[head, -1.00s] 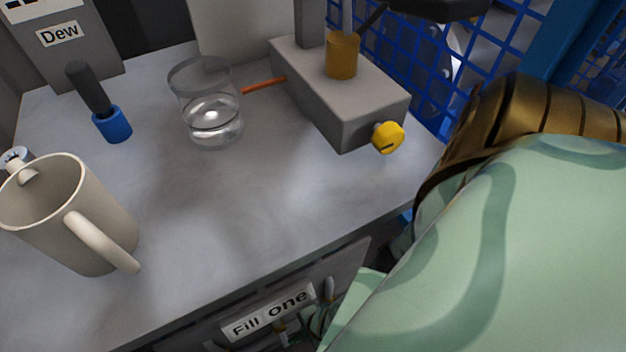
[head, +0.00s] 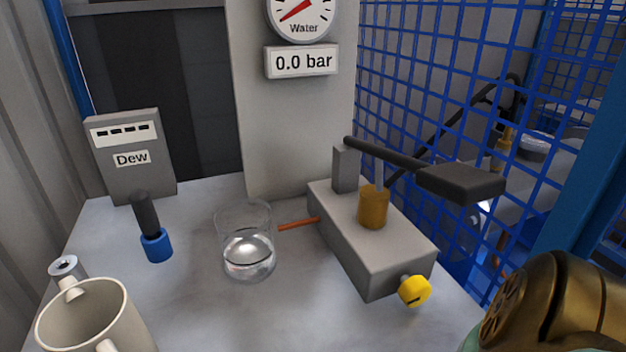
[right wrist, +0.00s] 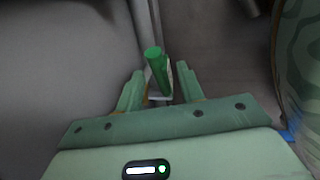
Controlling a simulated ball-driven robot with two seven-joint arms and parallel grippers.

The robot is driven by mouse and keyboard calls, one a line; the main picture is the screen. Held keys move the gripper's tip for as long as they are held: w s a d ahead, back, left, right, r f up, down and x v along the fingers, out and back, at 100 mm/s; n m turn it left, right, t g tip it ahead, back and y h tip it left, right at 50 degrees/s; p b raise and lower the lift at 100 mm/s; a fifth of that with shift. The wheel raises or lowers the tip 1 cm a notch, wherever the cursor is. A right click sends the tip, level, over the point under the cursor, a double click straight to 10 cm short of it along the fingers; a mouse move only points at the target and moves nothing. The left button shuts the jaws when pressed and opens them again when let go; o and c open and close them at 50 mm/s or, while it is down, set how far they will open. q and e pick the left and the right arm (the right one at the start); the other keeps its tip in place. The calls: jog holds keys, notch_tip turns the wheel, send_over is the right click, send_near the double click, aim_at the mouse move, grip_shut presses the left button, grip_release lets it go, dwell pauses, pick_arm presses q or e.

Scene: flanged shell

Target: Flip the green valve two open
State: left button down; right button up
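In the right wrist view a green handle (right wrist: 154,64), a short rod with a round end, stands between and just beyond the fingers of my right gripper (right wrist: 161,78). The fingers are apart, one on each side of it. I cannot tell whether either finger touches the handle. No label on it is readable, so I cannot tell which valve it is. The head view does not show the green handle or the right gripper. My left gripper is in neither view.
On the grey worktop stand a beige mug (head: 85,318), a glass of water (head: 248,256), a blue-based tool (head: 157,246) and a pump block (head: 370,256) with a yellow knob (head: 414,291). Behind are a gauge reading 0.0 bar (head: 302,62) and blue mesh (head: 420,70).

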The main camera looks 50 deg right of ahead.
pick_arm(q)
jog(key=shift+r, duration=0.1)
pick_arm(e)
jog(key=shift+r, duration=0.15)
